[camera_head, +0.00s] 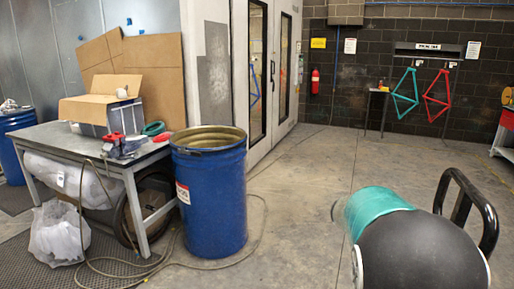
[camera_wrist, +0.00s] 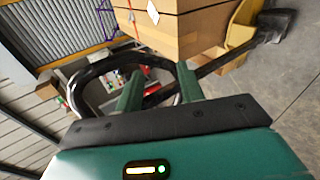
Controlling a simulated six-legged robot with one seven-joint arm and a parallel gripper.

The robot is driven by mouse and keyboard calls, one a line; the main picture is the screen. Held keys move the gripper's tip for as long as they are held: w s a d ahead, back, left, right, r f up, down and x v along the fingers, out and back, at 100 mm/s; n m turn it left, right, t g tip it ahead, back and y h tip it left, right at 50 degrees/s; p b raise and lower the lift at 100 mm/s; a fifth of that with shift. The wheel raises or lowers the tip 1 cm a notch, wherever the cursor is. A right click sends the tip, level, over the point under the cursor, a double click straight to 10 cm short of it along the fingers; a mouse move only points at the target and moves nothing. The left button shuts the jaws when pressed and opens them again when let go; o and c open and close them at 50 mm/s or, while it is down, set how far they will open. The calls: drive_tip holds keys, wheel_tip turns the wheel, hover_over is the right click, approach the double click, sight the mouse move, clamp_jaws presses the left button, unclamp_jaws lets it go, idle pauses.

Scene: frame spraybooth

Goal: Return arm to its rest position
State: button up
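My gripper (camera_wrist: 159,90) shows in the wrist view as two green fingers standing apart on a dark bar. It is open, and I see nothing held between the fingers. A dark curved loop shows beyond the fingers; I cannot tell what it belongs to or how near it is. The wrist view is tilted. In the head view, my arm shows only as rounded teal and black parts at the lower right, and my gripper cannot be made out there.
A blue drum (camera_head: 210,200) stands beside a grey table (camera_head: 75,142) bearing an open carton (camera_head: 105,100). A hose (camera_head: 262,215) lies on the floor around the drum. Open concrete floor lies ahead. Teal (camera_head: 404,93) and red (camera_head: 437,96) frames hang on the far wall. Large cardboard boxes (camera_wrist: 180,30) show in the wrist view.

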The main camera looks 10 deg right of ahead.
drive_tip(key=s+a+r+n+t+y, duration=0.1)
drive_tip(key=s+a+t+y, duration=0.2)
drive_tip(key=a, duration=0.6)
drive_tip(key=s+a+r+n+t+y, duration=0.1)
drive_tip(key=s+a+t+y, duration=0.3)
drive_tip(key=a, duration=0.6)
drive_tip(key=s+a+r+n+t+y, duration=0.1)
drive_tip(key=s+a+n+t+y, duration=0.1)
drive_tip(key=s+a, duration=0.4)
drive_tip(key=a+t+y, duration=0.1)
drive_tip(key=a, duration=0.3)
drive_tip(key=shift+s+a+r+t+y, duration=0.15)
drive_tip(key=shift+s+t+y, duration=0.05)
drive_tip(key=shift+t+y, duration=0.1)
